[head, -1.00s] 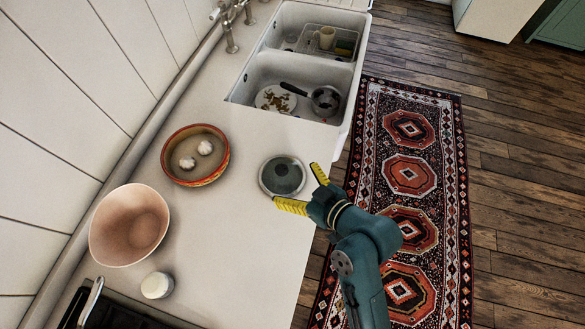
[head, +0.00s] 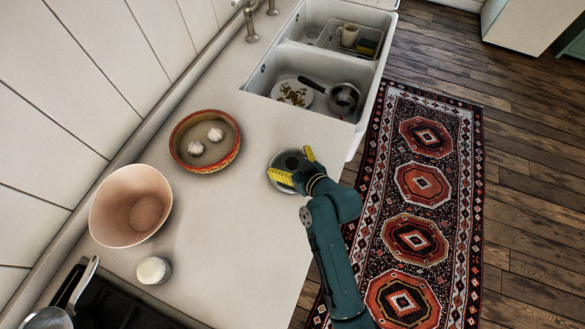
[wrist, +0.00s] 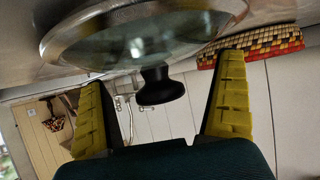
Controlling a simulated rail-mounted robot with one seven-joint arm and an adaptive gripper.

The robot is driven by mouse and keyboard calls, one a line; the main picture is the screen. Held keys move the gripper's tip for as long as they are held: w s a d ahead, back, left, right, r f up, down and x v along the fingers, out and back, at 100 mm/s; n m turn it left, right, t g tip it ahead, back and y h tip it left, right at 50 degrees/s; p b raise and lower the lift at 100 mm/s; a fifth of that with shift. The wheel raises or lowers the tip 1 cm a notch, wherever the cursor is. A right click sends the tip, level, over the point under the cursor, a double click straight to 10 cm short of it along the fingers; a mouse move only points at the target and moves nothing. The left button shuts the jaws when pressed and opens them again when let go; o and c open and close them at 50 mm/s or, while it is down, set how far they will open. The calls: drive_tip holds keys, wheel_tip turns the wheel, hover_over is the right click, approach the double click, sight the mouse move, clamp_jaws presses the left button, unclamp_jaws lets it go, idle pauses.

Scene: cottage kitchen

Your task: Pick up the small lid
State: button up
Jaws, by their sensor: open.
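The small lid (head: 284,159) lies on the pale counter, a round glass disc with a metal rim. In the wrist view the lid (wrist: 130,40) fills the upper middle, and its black knob (wrist: 160,86) points toward my gripper. My gripper (head: 289,162) is over the lid in the head view, its yellow fingers spread apart. In the wrist view one finger is on each side of the knob, with space between them and the knob. Nothing is held. The fingers and wrist hide part of the lid in the head view.
An orange-rimmed bowl (head: 228,161) with two white bulbs stands left of the lid. A pink bowl (head: 118,200) and a small white round object (head: 153,270) are nearer. The sink (head: 262,79) lies beyond. The counter's right edge is close to the lid.

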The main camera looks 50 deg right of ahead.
drive_tip(key=shift+x, duration=0.8)
drive_tip(key=shift+c, duration=0.2)
drive_tip(key=c, duration=1.5)
drive_tip(key=shift+s+f, duration=0.1)
clamp_jaws()
